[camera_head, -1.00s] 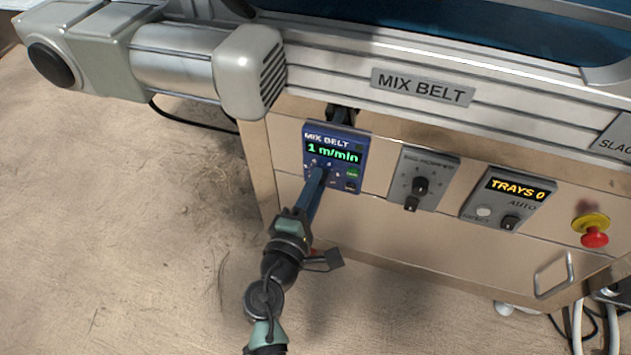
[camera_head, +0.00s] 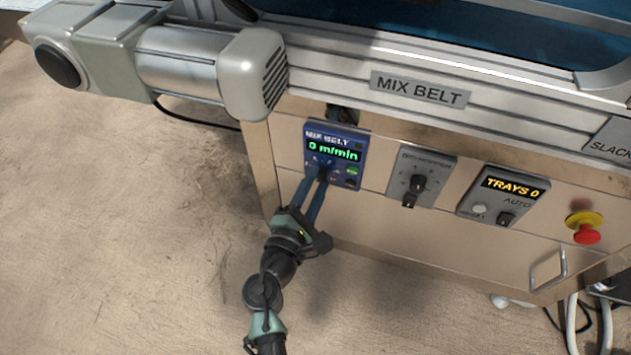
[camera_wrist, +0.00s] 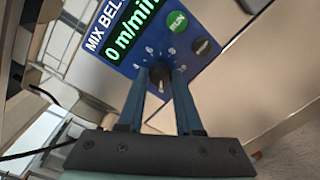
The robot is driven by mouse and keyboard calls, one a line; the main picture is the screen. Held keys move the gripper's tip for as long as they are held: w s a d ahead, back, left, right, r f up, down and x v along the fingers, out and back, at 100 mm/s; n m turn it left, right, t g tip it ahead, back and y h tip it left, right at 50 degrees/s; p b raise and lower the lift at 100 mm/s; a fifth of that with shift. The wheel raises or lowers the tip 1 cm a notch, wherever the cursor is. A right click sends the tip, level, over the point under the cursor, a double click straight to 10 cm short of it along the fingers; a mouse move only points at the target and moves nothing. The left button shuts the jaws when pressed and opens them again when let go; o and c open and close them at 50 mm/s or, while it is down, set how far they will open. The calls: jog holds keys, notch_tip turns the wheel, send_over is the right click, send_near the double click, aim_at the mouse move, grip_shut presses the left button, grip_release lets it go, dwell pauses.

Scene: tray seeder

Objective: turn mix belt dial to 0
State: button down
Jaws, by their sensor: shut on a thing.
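The blue mix belt panel (camera_head: 345,172) is on the front of the machine, and its display (camera_head: 333,150) reads 0 m/min in green. In the wrist view the same display (camera_wrist: 131,32) also reads 0 m/min. The dark dial (camera_wrist: 159,73) sits below it, with numbers around it. My gripper (camera_head: 322,172) reaches up to the panel from below. Its two blue fingers (camera_wrist: 159,85) stand on either side of the dial, shut on it. The fingers hide part of the dial in the head view.
Beside the dial are a green RUN button (camera_wrist: 177,22) and a small dark knob (camera_wrist: 201,46). To the right are a grey hopper panel (camera_head: 421,177), a TRAYS 0 panel (camera_head: 489,211) and a red emergency button (camera_head: 587,233). A grey motor housing (camera_head: 252,75) juts out above left.

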jog(key=c, duration=0.6)
grip_release()
jog(key=p+v, duration=0.3)
jog(key=v, duration=1)
